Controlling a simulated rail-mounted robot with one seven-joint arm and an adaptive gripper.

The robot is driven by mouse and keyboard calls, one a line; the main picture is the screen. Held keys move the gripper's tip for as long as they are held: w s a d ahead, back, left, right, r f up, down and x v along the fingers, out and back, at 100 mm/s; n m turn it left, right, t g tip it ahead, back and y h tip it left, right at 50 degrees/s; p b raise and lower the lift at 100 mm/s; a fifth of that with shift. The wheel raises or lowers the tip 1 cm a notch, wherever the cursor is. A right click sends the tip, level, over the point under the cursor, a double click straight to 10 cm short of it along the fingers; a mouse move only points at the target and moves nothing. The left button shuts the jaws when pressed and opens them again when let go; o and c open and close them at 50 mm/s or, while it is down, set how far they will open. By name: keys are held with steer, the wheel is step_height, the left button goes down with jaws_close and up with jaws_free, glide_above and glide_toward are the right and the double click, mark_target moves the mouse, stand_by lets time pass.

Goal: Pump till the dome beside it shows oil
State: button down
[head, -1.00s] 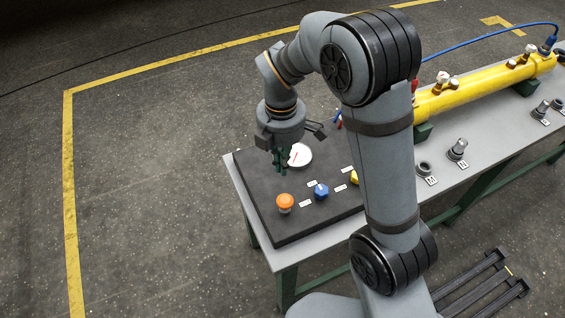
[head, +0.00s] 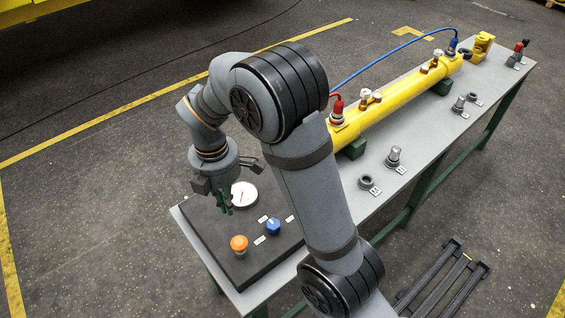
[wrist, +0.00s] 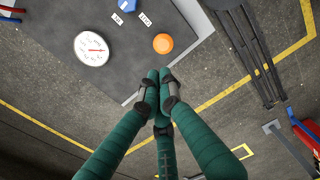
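A dark panel (head: 207,230) lies on the near end of the grey bench. It carries an orange round-topped button (head: 239,243), a blue knob (head: 273,227) and a white dial gauge (head: 243,194). The orange button also shows in the wrist view (wrist: 163,43), as does the gauge (wrist: 91,48). My gripper (head: 225,208) hangs over the panel's left edge, near the gauge. In the wrist view its green fingers (wrist: 159,92) are drawn together, with nothing seen between them, apart from the button. I cannot make out a dome or any oil; my arm hides part of the panel.
A yellow cylinder (head: 395,98) with a blue hose (head: 385,60) lies along the bench (head: 430,150). A dark rack (head: 445,275) lies on the floor. Floor left of the bench is clear.

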mark_target(236, 239)
steer(key=shift+s+r, duration=0.1)
steer(key=shift+r, duration=0.25)
steer(key=shift+f, duration=0.1)
step_height(236, 239, down, 14)
steer(key=shift+d+r+p, duration=0.1)
steer(key=shift+d+p, duration=0.05)
steer(key=shift+p, duration=0.75)
